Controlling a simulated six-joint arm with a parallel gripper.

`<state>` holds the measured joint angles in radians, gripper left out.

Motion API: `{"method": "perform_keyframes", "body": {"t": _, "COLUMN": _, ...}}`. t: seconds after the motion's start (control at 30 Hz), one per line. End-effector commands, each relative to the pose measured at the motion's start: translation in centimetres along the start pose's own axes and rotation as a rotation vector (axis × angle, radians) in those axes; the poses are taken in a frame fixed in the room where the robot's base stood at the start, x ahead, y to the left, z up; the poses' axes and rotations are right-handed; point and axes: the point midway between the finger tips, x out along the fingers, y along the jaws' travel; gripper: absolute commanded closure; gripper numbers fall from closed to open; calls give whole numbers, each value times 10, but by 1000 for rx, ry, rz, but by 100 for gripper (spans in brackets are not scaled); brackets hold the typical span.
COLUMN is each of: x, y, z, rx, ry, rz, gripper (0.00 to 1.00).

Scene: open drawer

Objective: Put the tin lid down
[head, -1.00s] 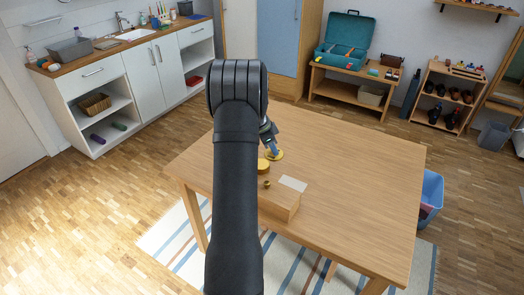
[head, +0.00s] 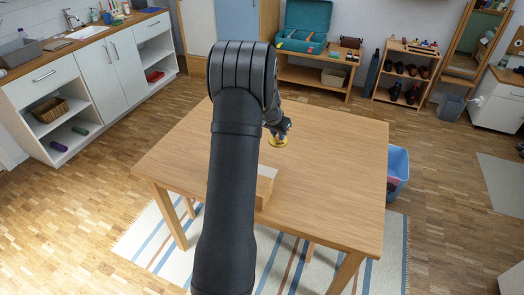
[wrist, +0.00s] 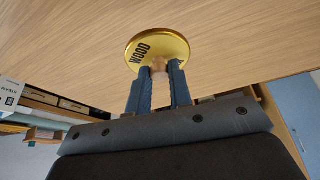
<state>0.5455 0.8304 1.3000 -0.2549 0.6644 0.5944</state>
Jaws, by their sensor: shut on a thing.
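The tin lid is a round gold-yellow disc (head: 278,143) over the tabletop, just right of my arm in the head view. In the wrist view the lid (wrist: 175,43) shows the dark word WOOD and a small wooden knob. My gripper (wrist: 160,72) is shut on that knob between its two blue fingers; in the head view the gripper (head: 280,134) is partly hidden. I cannot tell whether the lid touches the table. The tin is not visible now.
The wooden table (head: 325,165) is clear to the right of the lid. A blue bin (head: 397,170) stands on the floor right of the table.

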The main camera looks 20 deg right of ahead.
Motion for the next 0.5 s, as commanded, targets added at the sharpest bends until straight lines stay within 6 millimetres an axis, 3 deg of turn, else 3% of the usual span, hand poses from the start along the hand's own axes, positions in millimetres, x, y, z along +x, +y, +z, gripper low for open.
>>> {"method": "perform_keyframes", "body": {"t": 0.3, "x": 12, "y": 23, "z": -20, "rx": -147, "ry": -1, "rz": -60, "gripper": 100}}
{"method": "perform_keyframes", "body": {"t": 0.5, "x": 23, "y": 10, "z": -18, "rx": -171, "ry": -2, "rz": -69, "gripper": 100}}
